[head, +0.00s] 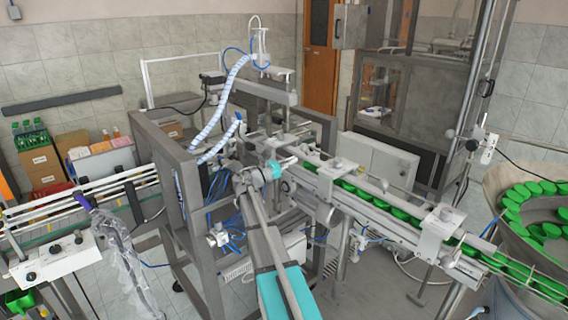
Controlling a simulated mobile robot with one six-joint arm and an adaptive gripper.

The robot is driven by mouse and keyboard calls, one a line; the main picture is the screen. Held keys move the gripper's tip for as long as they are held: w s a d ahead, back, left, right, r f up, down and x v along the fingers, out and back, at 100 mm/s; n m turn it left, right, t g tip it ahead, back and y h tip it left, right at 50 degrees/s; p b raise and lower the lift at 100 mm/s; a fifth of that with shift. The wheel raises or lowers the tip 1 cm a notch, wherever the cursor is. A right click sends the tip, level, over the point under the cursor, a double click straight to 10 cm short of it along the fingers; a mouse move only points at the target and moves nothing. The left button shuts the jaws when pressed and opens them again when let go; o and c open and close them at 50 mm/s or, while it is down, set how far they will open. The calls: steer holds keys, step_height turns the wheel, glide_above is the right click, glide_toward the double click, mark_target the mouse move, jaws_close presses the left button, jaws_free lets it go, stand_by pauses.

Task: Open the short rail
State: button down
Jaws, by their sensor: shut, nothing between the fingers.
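My arm reaches up from the bottom centre, and my gripper (289,162) is at its far end, beside the inner end of the cap track (400,229). The gripper is small in view and is shut with nothing held. I cannot tell whether it touches the track. The track carries a line of green caps (370,197) and has long rails along its sides, held by grey brackets (437,232). Which piece is the short rail, and whether it is open or shut, I cannot tell. My wrist hides part of the machine behind it.
A grey machine frame (190,225) stands left of my arm. A round cap bowl (497,240) is at the right edge. A conveyor with white rails (80,195) is at the left, with boxes (42,165) behind it. Blue hoses hang near my wrist.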

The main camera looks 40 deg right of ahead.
steer(key=shift+s+d+r+p, duration=0.2)
steer(key=shift+d+r+p, duration=0.15)
steer(key=shift+r, duration=0.15)
steer(key=shift+s+d+r+p, duration=0.15)
steer(key=shift+d+r+p, duration=0.05)
steer(key=shift+r+p, duration=0.2)
